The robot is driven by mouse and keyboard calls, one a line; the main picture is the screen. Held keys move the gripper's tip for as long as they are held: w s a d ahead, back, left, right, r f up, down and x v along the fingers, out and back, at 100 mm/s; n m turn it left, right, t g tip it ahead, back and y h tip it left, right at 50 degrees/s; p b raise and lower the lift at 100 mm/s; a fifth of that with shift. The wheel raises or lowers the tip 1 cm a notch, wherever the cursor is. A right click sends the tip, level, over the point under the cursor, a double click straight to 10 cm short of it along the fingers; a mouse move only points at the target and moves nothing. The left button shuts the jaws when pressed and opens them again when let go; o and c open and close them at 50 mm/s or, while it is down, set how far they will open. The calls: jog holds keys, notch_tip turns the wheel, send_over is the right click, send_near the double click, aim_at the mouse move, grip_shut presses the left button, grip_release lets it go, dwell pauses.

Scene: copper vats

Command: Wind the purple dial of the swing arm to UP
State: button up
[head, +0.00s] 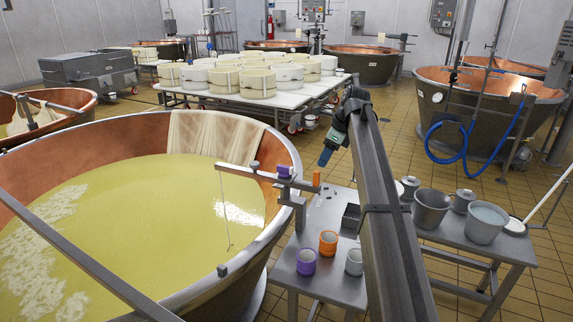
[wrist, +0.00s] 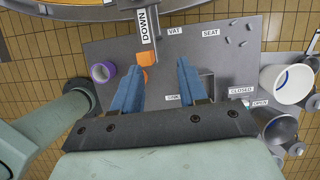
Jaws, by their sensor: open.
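The swing arm (head: 262,176) reaches over the rim of the big copper vat in the head view. Its purple dial (head: 284,171) sits on top of the bar near the rim. An upright orange piece (head: 316,179) stands at the bar's right end. In the wrist view, a DOWN label (wrist: 146,27) lies along a grey bar at the top; I cannot make out the purple dial there. My gripper (head: 325,157) points down, right of the dial and above the orange piece.
A grey table (head: 326,289) below carries a purple cup (head: 306,262), an orange cup (head: 328,243) and a grey cup (head: 354,262). Buckets (head: 432,209) stand on the right. The vat (head: 272,150) fills the left. VAT, SEAT, CLOSED and OPEN labels show in the wrist view.

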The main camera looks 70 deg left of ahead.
notch_tip(320, 180, up, 8)
send_over(286, 167)
jog(key=w+d, duration=0.3)
jog(key=w, duration=0.1)
jog(key=x, duration=1.3)
jog(key=shift+s+a+f, duration=0.15)
jog(key=shift+f, duration=0.05)
grip_shut()
